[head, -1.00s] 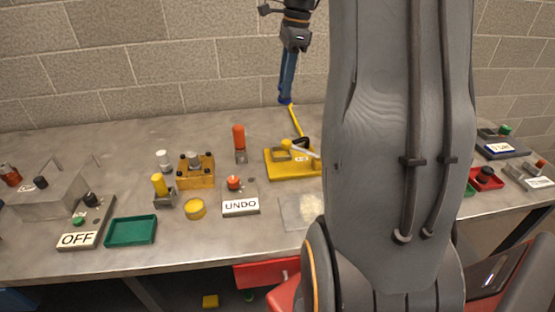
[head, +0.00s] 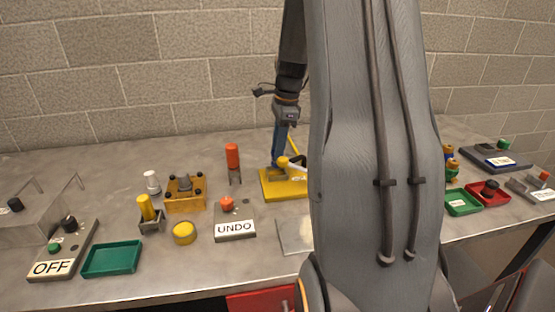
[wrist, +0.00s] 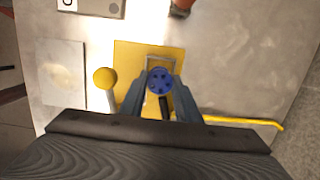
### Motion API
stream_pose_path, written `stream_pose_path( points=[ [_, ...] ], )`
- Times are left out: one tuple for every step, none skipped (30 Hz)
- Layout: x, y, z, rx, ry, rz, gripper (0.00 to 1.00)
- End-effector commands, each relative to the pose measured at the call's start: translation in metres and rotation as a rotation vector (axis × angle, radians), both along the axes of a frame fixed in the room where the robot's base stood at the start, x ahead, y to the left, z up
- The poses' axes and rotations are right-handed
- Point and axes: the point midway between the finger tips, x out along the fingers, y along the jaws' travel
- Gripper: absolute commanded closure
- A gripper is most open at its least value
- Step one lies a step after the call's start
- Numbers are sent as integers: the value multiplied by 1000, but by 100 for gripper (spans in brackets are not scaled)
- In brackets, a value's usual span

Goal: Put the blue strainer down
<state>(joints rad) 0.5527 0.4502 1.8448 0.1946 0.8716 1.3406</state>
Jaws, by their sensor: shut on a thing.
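The blue strainer (wrist: 159,80) shows in the wrist view as a round blue end with dark holes, between the fingers of my gripper (wrist: 161,94). My gripper is shut on it. In the head view my gripper (head: 280,150) points down over a yellow plate (head: 272,190) near the back of the bench. In the wrist view the yellow plate (wrist: 128,62) lies behind the strainer. Whether the strainer touches the plate or its fixture I cannot tell. My arm hides the plate's right side in the head view.
A yellow ball-knobbed lever (wrist: 105,80) stands close beside the strainer, and a yellow rod (wrist: 245,121) extends to the right. An orange-red cylinder (head: 232,157) and the UNDO box (head: 236,230) stand left of the plate. A green tray (head: 112,260) is farther left.

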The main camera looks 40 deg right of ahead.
Motion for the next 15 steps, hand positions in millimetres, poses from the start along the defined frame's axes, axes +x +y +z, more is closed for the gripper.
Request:
stream_pose_path(
  points=[
    [0,0,-2,0,0,0,98],
    [0,0,-4,0,1,0,98],
    [0,0,-7,2,1,0,98],
    [0,1,-10,2,1,-1,98],
    [-1,1,-14,1,2,-1,98],
    [-1,1,-19,2,2,-1,98],
    [-1,1,-23,2,2,-1,98],
    [0,1,-28,2,2,-1,98],
    [-1,1,-33,2,2,-1,98],
    [0,1,-36,1,2,-1,98],
    [0,0,-38,0,1,0,98],
    [0,0,-40,0,0,0,98],
    [0,0,-40,0,-1,0,98],
    [0,0,-40,0,-1,0,98],
    [0,0,-40,0,-1,0,98]
  ],
)
